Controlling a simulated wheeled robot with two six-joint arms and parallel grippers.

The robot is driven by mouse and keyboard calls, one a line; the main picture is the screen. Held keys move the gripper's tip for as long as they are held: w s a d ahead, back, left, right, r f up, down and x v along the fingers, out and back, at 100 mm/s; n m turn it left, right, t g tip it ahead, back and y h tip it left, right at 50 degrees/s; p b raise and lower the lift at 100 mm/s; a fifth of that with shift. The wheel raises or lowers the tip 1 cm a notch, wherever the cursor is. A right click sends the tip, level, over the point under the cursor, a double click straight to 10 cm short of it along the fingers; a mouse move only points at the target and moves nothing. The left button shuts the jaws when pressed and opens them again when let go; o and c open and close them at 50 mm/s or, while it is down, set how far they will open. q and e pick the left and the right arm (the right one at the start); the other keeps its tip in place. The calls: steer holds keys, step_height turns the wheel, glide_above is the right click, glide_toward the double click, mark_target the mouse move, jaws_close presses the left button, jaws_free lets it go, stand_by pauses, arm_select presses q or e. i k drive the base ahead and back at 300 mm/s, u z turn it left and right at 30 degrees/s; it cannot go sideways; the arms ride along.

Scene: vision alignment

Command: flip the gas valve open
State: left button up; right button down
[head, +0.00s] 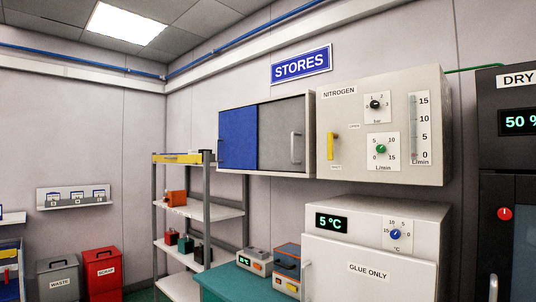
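The gas valve is a yellow lever (331,147) at the left side of the white nitrogen panel (346,110) on the wall. The lever stands about vertical, with its long part hanging down toward a small label below it. Another small label sits up and to the right of it. Their print is too small to read surely; the upper one looks like OPEN. Neither of my grippers is in view.
The panel also carries a black knob (375,104), a green knob (381,149) and a flow tube (413,128). Below it stands a white GLUE ONLY cabinet (340,265). A dark dry cabinet (507,155) is at right, and a blue-and-grey wall cupboard (238,138) at left.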

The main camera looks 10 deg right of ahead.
mark_target(330, 135)
steer(key=u, duration=0.25)
steer(key=k, duration=0.55)
steer(key=z, duration=0.35)
steer(key=i, duration=0.5)
steer(key=z, duration=0.65)
steer(key=i, duration=1.35)
steer(key=u, duration=0.9)
steer(key=i, duration=0.25)
steer(key=u, duration=0.3)
